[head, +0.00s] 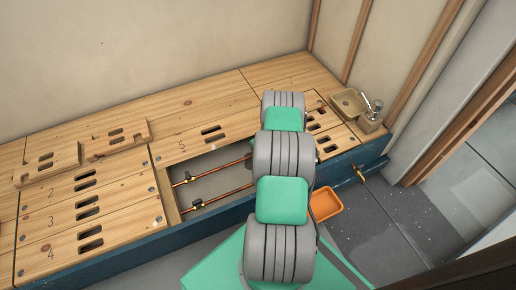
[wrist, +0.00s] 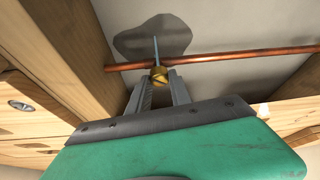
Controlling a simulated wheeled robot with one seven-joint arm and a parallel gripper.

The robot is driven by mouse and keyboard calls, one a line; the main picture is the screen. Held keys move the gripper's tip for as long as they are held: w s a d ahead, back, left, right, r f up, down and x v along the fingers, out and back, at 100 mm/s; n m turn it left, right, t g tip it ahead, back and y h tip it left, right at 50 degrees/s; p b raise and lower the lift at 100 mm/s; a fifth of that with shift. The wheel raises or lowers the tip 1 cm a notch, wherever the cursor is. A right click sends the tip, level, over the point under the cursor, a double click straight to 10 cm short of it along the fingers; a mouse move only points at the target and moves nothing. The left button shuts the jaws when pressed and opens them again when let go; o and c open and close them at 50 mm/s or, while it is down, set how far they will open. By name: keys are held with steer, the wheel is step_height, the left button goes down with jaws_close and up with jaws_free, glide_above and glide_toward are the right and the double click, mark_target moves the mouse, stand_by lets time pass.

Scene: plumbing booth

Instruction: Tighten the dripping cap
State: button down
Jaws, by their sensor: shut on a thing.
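The brass cap (wrist: 160,72) shows in the wrist view on a copper pipe (wrist: 225,60). A thin bluish stream (wrist: 155,48) shows at the cap, in front of a dark wet patch (wrist: 135,42) on the pale surface behind the pipe. My gripper (wrist: 160,82) has its two grey fingers on either side of the cap, shut on it. In the head view my arm hides the gripper and the cap. Two copper pipes with brass fittings (head: 184,180) run through the floor opening (head: 215,165) and pass behind my arm.
Wooden beams frame the pipe space; one beam (wrist: 85,50) is close to the left of my gripper. Numbered floor panels (head: 90,205) surround the opening, and loose panels (head: 120,140) lie on top at left.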

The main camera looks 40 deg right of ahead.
steer(key=m, duration=0.2)
steer(key=m+h+b, duration=0.1)
steer(key=m+h, duration=0.1)
steer(key=m, duration=0.1)
steer(key=shift+w+a+f+m+g+b, duration=0.1)
steer(key=shift+a+m+g+b, duration=0.15)
steer(key=shift+m+g+b, duration=0.05)
steer(key=m+g+h+b, duration=0.1)
steer(key=m+b, duration=0.1)
steer(key=m, duration=0.3)
steer(key=shift+w, duration=0.1)
steer(key=shift+g, duration=0.3)
steer(key=c, duration=1.2)
jaws_free()
steer(key=shift+o, duration=0.2)
steer(key=shift+r, duration=0.2)
steer(key=p+v, duration=0.3)
steer(key=v, duration=0.4)
steer(key=shift+a+r, duration=0.25)
